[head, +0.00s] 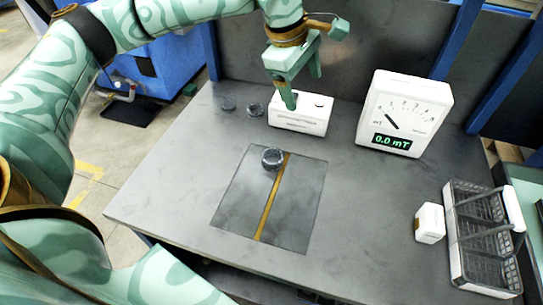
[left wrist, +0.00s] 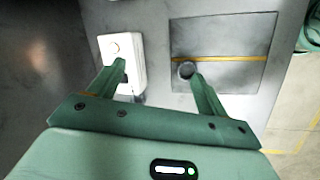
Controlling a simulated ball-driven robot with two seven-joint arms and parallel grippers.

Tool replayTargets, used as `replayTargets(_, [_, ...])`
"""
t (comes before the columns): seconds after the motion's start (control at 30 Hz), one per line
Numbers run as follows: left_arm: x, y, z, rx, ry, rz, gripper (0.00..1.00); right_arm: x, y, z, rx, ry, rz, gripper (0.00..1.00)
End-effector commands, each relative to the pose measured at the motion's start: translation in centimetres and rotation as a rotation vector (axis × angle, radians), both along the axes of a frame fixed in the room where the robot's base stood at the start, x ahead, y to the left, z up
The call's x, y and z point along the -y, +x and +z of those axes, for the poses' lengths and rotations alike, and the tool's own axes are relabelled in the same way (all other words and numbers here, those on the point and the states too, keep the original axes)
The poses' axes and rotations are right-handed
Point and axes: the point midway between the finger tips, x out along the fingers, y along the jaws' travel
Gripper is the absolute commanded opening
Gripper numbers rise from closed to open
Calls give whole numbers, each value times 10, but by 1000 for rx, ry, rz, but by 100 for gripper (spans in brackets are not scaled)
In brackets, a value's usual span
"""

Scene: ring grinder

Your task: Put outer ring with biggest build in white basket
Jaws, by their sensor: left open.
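A dark ring (head: 272,158) lies on the dark square plate with a yellow stripe; it also shows in the left wrist view (left wrist: 186,70). Two more dark rings, one (head: 228,104) and another (head: 255,110), lie at the table's back left. Which ring is biggest is hard to tell. A wire basket (head: 455,240) with white parts stands at the right edge. My left gripper (head: 301,90) is open and empty above the white box at the back. In the left wrist view its fingers (left wrist: 157,72) are spread apart. My right gripper is not in view.
A white box (head: 300,126) with a button stands at the back. A white meter (head: 405,112) beside it reads 0.0 mT. A small white box (head: 430,223) stands left of the basket.

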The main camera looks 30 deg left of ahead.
Motion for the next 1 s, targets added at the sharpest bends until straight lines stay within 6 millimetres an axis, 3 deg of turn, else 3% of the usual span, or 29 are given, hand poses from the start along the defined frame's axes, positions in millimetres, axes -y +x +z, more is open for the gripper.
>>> replayTargets(0.03, [-17,-10,-27,-95,74,29,77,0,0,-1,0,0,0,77])
replayTargets(0.07, [-26,-16,-36,-140,108,41,77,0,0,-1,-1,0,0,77])
replayTargets(0.2, [-40,-31,-42,-239,169,57,77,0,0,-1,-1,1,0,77])
replayTargets(0.37, [-40,-37,-63,-268,177,36,77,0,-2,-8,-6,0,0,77])
replayTargets(0.6, [-40,-37,-124,-268,176,35,77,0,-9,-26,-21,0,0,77])
replayTargets(0.7, [-40,-37,-141,-266,175,37,77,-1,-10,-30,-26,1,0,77])
replayTargets(1.0, [-41,-37,-164,-264,174,37,77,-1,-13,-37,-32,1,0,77])
